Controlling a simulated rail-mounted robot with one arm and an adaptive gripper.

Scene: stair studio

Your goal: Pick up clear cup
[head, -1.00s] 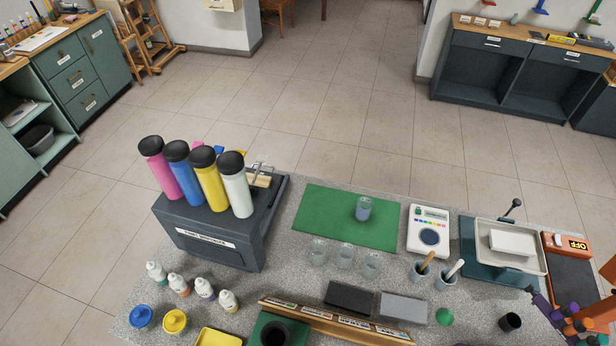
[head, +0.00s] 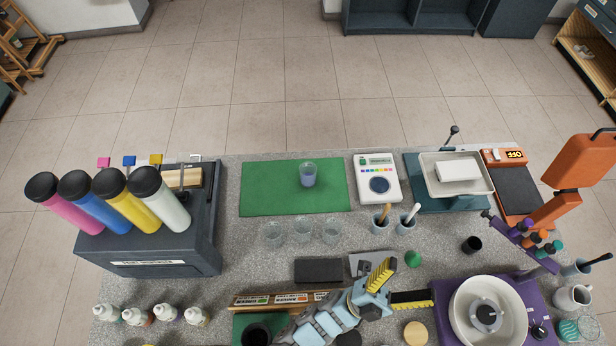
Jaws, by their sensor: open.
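Three clear cups stand in a row on the speckled counter in front of the green mat: a left one (head: 273,232), a middle one (head: 302,229) and a right one (head: 331,232). They look empty. Another clear cup (head: 308,175), with blue-grey contents, stands upright on the green mat (head: 262,192). My gripper (head: 409,280) has yellow fingers spread apart, with nothing seen between them. It is at the lower right of the cups, apart from them, over the counter near the grey blocks.
A dark block (head: 318,270) and a partly covered grey block (head: 362,262) lie between my gripper and the cups. A bottle dispenser (head: 150,255) stands left. A scale (head: 377,178) and two brush cups, one at the front left (head: 380,225), stand right. A pottery wheel (head: 490,315) is lower right.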

